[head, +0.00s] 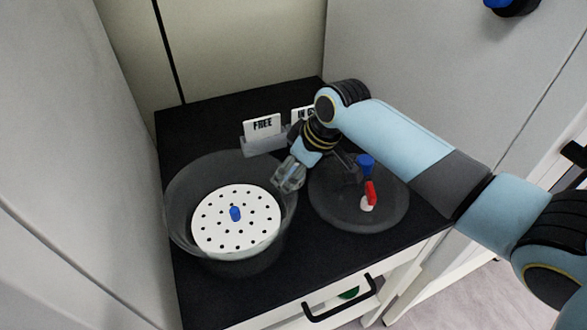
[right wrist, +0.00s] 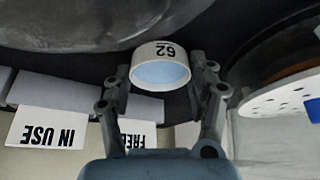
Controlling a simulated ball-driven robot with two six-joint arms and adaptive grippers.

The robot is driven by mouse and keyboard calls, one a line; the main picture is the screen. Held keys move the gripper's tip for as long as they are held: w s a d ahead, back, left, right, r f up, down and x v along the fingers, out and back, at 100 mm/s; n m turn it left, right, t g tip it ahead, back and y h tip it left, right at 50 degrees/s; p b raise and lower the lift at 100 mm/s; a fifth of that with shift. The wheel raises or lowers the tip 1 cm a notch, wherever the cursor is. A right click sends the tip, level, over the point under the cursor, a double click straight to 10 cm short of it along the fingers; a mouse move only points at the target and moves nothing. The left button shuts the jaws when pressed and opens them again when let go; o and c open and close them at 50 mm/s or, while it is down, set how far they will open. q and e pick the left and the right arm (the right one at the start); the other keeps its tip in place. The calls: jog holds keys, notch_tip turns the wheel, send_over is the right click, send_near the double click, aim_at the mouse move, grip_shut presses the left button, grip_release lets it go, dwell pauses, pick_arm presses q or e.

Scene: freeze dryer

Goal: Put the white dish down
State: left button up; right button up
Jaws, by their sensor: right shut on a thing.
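The small white dish (right wrist: 160,50) is marked "62" and has a pale blue inside. In the right wrist view it sits between the two fingers of my right gripper (right wrist: 163,82), which is shut on it. In the head view my right gripper (head: 289,176) is over the right rim of the clear round bowl (head: 180,238); I cannot make out the dish there. A white perforated plate (head: 262,205) with a blue knob (head: 235,213) lies inside the bowl. My left gripper is not in view.
A clear round lid (head: 330,203) with a blue knob (head: 365,160) and a red-and-white valve (head: 370,194) lies right of the bowl. A "FREE" sign (head: 262,125) and an "IN USE" sign (right wrist: 45,127) stand behind. The black top's front left (head: 200,300) is clear.

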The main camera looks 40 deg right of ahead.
jog(key=o, duration=1.1)
jog(key=shift+o, duration=0.2)
